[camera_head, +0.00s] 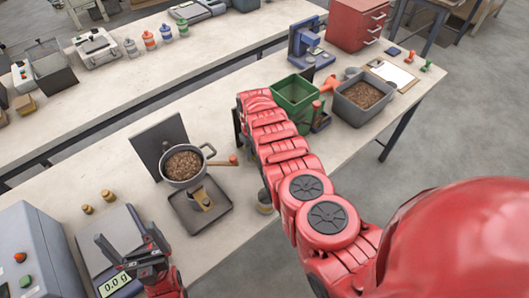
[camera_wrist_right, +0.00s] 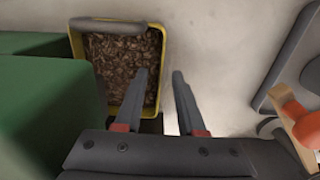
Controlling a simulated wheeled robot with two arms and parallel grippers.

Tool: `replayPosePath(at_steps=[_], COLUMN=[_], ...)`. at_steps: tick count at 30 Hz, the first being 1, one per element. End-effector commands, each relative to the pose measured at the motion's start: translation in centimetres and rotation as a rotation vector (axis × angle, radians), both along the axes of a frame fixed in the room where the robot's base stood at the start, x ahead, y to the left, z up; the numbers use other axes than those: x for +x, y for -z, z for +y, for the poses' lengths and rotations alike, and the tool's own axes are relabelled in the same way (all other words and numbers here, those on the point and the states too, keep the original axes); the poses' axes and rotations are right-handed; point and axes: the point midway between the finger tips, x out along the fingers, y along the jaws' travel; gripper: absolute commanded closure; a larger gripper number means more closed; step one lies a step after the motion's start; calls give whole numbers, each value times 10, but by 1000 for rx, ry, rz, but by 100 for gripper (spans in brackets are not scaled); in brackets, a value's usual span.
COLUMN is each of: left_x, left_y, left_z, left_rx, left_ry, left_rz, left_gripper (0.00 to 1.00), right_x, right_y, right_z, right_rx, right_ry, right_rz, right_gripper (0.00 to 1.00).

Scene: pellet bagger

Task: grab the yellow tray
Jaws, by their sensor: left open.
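The yellow tray (camera_wrist_right: 161,50) shows in the right wrist view at upper centre-left, filled with brown chips. It is not visible in the head view. My right gripper (camera_wrist_right: 160,76) is open and empty. In the picture its left finger overlaps the tray's inside, and the tray's right wall lies between the two fingers. I cannot tell the depth between fingers and wall. In the head view my right arm reaches over the bench and hides most of this gripper. My left gripper (camera_head: 148,262) is open and empty, above the scale at lower left.
A green bin (camera_head: 296,95) stands beside my right arm; it also fills the left of the wrist view (camera_wrist_right: 50,110). A grey tub of chips (camera_head: 363,97) is to its right. A pot of chips (camera_head: 184,165) and a dark square pan (camera_head: 200,208) stand left of my arm.

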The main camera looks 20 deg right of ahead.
Motion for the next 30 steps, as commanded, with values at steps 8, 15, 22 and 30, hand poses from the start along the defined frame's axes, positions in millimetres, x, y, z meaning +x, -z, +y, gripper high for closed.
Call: replayPosePath(at_steps=[8,15,22,30], left_x=[0,0,0,0], left_y=[3,3,3,3], left_z=[0,0,0,0], left_rx=[0,0,0,0], left_ry=[0,0,0,0], left_rz=[-1,0,-1,-1], left_gripper=[0,0,0,0], right_x=[0,0,0,0], right_y=[6,6,6,6], right_z=[1,1,1,1], right_rx=[2,2,1,1], right_ry=[0,0,0,0], right_rz=[-2,-2,-2,-2], right_gripper=[61,92,100,100])
